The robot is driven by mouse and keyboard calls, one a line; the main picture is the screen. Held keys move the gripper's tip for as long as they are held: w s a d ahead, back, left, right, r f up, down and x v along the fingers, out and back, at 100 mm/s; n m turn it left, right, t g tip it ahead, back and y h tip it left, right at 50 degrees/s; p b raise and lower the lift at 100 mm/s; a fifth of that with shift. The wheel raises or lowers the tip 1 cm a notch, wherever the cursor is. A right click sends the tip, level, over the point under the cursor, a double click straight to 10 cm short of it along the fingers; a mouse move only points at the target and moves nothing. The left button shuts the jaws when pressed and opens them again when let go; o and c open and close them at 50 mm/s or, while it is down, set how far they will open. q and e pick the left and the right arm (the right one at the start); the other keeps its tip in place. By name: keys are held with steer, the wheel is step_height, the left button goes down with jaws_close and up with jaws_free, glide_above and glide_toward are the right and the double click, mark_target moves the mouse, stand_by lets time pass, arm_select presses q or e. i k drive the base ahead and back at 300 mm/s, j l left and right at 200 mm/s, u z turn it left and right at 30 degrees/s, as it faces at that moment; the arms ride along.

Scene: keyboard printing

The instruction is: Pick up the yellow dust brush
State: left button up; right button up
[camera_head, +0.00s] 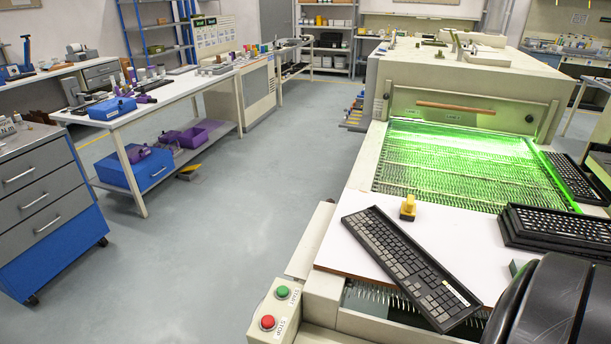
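The yellow dust brush (408,208) stands as a small yellow block on the white board (450,238) at the front of the printing machine. It is just beyond the upper end of a black keyboard that lies at an angle, with a small gap between them. Nothing is touching it. Neither of my grippers shows in the head view. A black rounded part at the lower right looks like my own arm, and its gripper end is out of the picture.
The tilted black keyboard (412,266) overhangs the board's front edge. Stacked keyboards (560,228) lie to the right. Behind the brush is the green-lit conveyor (465,165). A button box (275,308) is at the front left corner. Open floor (215,250) lies to the left.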

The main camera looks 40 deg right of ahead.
mark_target(407, 211)
steer(key=i+j+u, duration=0.15)
steer(key=i, duration=0.6)
steer(key=i+j+u, duration=0.15)
steer(key=i, duration=0.6)
steer(key=i+l+z, duration=0.15)
steer(key=z, duration=0.3)
steer(key=i+z, duration=0.25)
steer(key=z, duration=0.2)
steer(key=i+z, duration=0.25)
steer(key=z, duration=0.15)
steer(key=i+j+z, duration=0.1)
steer(key=z, duration=0.35)
steer(key=i+l+z, duration=0.1)
steer(key=i+z, duration=0.25)
steer(key=i, duration=0.4)
steer(key=i+j+z, duration=0.15)
steer(key=i+z, duration=0.2)
steer(key=i, duration=0.45)
steer(key=i+z, duration=0.25)
steer(key=z, duration=0.15)
steer(key=i+j+z, duration=0.1)
steer(key=i+z, duration=0.3)
steer(key=i+j+z, duration=0.1)
steer(key=z, duration=0.25)
steer(key=i+j+z, duration=0.25)
steer(key=z, duration=0.15)
